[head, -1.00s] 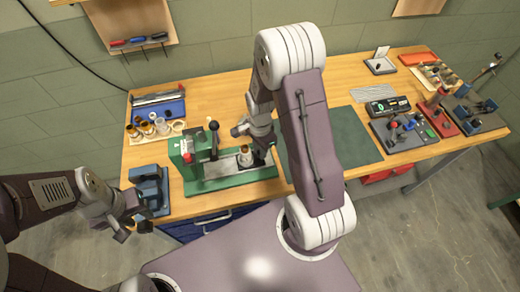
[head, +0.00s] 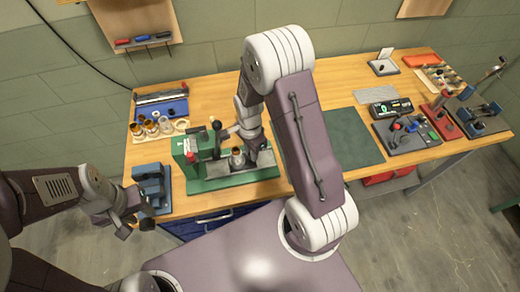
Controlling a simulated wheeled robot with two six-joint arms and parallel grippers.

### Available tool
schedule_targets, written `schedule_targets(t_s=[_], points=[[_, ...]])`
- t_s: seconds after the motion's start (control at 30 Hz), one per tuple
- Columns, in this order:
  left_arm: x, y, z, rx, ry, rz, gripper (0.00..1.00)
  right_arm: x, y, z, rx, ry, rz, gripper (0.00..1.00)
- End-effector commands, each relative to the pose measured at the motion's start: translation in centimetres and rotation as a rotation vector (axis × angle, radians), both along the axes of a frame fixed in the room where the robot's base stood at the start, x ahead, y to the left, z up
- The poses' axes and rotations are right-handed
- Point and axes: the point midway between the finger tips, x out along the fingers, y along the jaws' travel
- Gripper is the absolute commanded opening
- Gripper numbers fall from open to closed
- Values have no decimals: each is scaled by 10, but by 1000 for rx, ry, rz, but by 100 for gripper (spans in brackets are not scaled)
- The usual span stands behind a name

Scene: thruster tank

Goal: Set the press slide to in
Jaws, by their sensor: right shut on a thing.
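The green press (head: 188,150) stands at the left front of the bench, with its lever up beside a red knob. Its slide (head: 218,169) lies in the green base to the right of the press body and carries a small brown and silver cylinder (head: 237,157). The cylinder is a short way right of the press column. My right gripper (head: 258,153) is low at the slide's right end and shut on a part of it. The held part is mostly hidden by the jaws. My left gripper (head: 131,225) hangs off the bench's front left, with fingers apart and empty.
A blue vise (head: 152,188) stands just left of the press, near my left gripper. Behind are a blue tray (head: 163,106) and several small cups. A dark green mat (head: 340,137) lies clear to the right. A device with a display (head: 391,107) and control blocks stand further right.

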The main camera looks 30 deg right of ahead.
Motion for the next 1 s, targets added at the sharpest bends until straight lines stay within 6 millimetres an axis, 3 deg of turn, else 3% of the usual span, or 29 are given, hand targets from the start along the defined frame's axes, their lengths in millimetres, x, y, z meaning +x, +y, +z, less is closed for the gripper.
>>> schedule_targets(t_s=[0.27,0.3,0.37,0.73,1.0], points=[[0,0,1,0,0,0,36,5,2,3,0,-12,-1,0],[0,0,1,0,0,0,36,5,2,3,0,-12,-1,25],[0,0,1,0,0,0,36,4,2,3,-1,-11,-1,41],[0,0,0,0,0,0,36,3,2,7,0,-8,-1,41],[0,0,-2,0,0,0,36,4,2,65,0,-13,0,41]])
